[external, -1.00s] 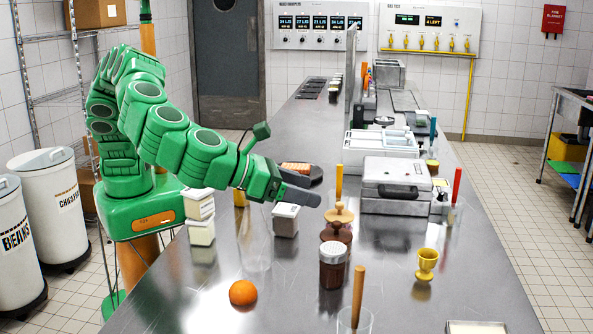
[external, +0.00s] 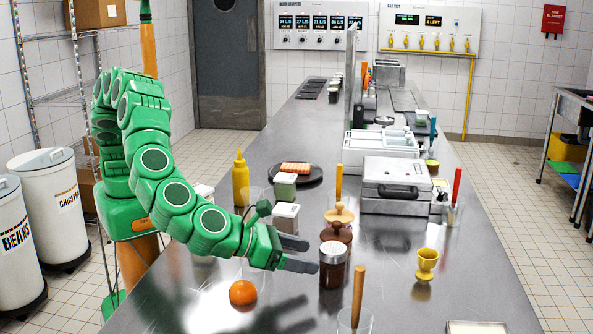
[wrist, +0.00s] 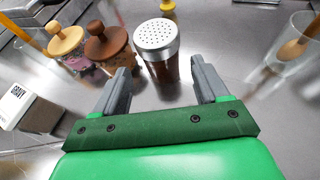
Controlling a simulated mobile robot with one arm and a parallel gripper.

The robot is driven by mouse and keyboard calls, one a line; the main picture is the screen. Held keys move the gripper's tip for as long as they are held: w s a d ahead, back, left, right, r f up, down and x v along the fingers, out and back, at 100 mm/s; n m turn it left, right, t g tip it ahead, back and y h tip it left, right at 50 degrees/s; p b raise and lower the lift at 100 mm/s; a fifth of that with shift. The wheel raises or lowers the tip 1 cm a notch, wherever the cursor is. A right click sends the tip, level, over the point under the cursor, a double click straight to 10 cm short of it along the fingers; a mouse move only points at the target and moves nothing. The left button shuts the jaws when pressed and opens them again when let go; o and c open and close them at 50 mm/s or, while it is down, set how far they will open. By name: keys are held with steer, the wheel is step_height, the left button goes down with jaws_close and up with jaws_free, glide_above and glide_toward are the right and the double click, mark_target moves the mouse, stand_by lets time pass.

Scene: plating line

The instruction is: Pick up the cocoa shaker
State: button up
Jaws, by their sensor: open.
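The cocoa shaker (external: 333,271) is a brown jar with a perforated silver lid, upright on the steel counter. In the wrist view the shaker (wrist: 158,50) stands just beyond my fingertips, between their lines and apart from them. My gripper (external: 301,254) is open and empty, low over the counter just left of the shaker, pointing at it. Both grey fingers also show in the wrist view (wrist: 160,82).
Jars with wooden knobs (external: 340,222) stand close behind the shaker. An orange (external: 243,292) lies front left. A glass with a wooden handle (external: 356,318) stands in front. A yellow egg cup (external: 427,264) stands right. White containers (external: 285,216) stand behind my gripper.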

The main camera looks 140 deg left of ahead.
mark_target(332, 270)
steer(key=f, duration=0.1)
steer(key=a+f, duration=0.1)
steer(key=shift+w+a+f, duration=0.2)
steer(key=shift+w+f, duration=0.05)
steer(key=shift+f, duration=0.15)
steer(key=shift+x, duration=3)
